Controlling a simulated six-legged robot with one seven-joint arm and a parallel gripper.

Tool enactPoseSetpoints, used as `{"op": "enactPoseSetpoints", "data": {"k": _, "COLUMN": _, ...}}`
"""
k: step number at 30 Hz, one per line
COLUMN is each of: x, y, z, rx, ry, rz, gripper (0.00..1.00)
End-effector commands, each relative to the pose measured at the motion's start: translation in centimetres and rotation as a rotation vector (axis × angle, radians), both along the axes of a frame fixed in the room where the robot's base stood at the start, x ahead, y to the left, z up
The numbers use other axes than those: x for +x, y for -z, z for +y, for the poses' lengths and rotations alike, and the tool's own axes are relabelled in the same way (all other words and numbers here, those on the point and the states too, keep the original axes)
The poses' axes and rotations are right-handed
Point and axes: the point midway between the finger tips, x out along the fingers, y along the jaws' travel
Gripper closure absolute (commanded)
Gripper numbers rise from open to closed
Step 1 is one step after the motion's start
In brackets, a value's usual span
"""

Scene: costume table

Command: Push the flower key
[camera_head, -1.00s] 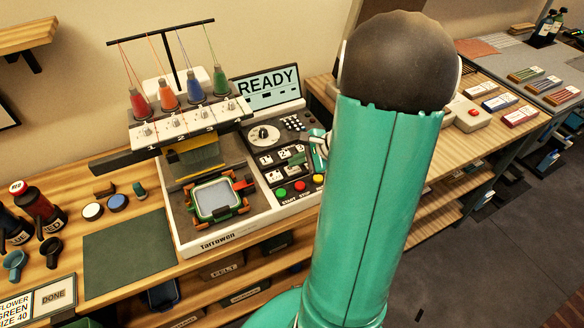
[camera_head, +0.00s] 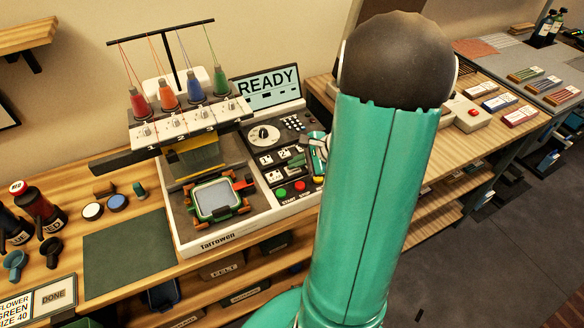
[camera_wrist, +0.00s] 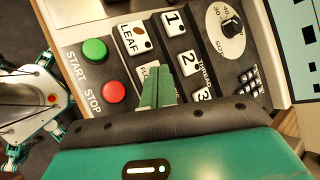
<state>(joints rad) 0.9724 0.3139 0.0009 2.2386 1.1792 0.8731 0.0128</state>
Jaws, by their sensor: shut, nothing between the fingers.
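The flower key (camera_wrist: 147,72) is a white key on the embroidery machine's dark panel, below the LEAF key (camera_wrist: 135,38) in the wrist view. Only the start of its label, "FLO", shows; my fingers cover the rest. My gripper (camera_wrist: 160,72) has its green fingers shut together and empty, with the tips over the flower key's right part. I cannot tell whether they touch it. In the head view my gripper (camera_head: 298,160) is over the key panel, partly behind my arm. The machine's screen (camera_head: 267,86) reads READY.
Thread keys 1 (camera_wrist: 173,23), 2 (camera_wrist: 180,59) and 3 lie right of the fingers. The green START button (camera_wrist: 94,51) and red STOP button (camera_wrist: 113,91) lie left. A dial (camera_wrist: 229,28) is farther right. The hoop (camera_head: 214,199) sits left of the panel.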

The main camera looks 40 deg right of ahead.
Motion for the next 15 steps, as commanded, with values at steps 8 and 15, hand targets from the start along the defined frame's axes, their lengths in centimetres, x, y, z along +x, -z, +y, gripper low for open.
{"op": "enactPoseSetpoints", "data": {"k": 8, "x": -0.01, "y": 0.22, "z": 0.01, "rx": 0.000, "ry": 0.000, "rz": 0.000, "gripper": 1.00}}
{"op": "enactPoseSetpoints", "data": {"k": 15, "x": 0.02, "y": -0.48, "z": -0.01, "rx": -0.002, "ry": -0.002, "rz": -0.002, "gripper": 1.00}}
